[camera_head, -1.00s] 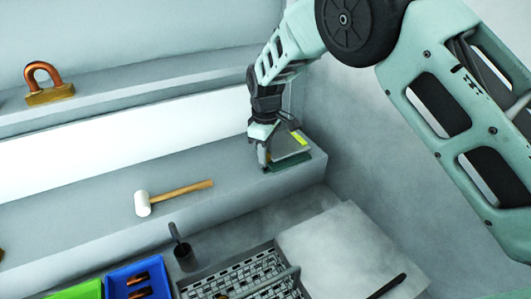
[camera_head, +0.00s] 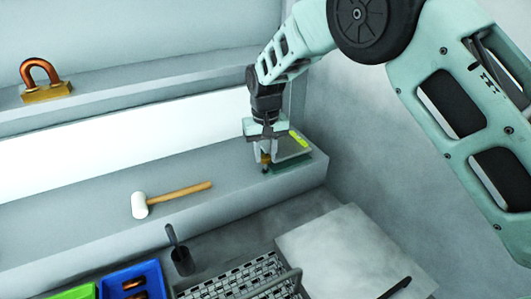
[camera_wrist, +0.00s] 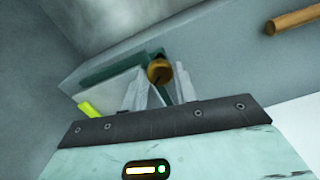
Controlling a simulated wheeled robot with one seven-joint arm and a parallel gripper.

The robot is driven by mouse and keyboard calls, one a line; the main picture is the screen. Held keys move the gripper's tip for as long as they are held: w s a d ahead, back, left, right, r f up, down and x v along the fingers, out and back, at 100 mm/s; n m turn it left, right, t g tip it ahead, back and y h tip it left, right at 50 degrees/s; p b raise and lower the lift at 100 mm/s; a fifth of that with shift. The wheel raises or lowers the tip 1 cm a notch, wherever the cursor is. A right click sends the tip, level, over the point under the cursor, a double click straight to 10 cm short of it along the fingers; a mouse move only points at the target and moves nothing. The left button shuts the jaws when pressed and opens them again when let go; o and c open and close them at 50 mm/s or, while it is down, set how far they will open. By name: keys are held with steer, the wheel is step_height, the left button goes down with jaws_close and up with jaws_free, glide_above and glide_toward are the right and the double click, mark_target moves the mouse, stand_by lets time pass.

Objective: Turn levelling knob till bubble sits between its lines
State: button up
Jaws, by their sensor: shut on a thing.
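The levelling device is a grey plate (camera_head: 288,146) on a dark green base (camera_head: 290,166), near the right end of the grey ledge. Its bright yellow-green vial (camera_head: 300,138) lies along the plate's right side and also shows in the wrist view (camera_wrist: 89,109). The bubble and its lines are too small to make out. The brass levelling knob (camera_wrist: 159,70) is at the plate's corner and shows small in the head view (camera_head: 265,158). My gripper (camera_head: 263,160) points down with its pale fingers on either side of the knob, shut on it.
A white-headed mallet (camera_head: 140,205) lies on the ledge to the left. A brass shackle-shaped object (camera_head: 44,82) stands on the upper shelf. Below are a dark scoop (camera_head: 181,258), a blue bin (camera_head: 108,292), a mesh belt (camera_head: 225,290) and a pale board (camera_head: 345,250).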

mark_target(266, 156)
steer(key=shift+w+r+m, duration=0.1)
steer(key=shift+r+m, duration=0.05)
steer(key=shift+m, duration=0.45)
steer(key=o, duration=1)
step_height(266, 156, up, 17)
steer(key=b, duration=0.4)
steer(key=shift+r, duration=0.15)
steer(key=shift+d, duration=0.1)
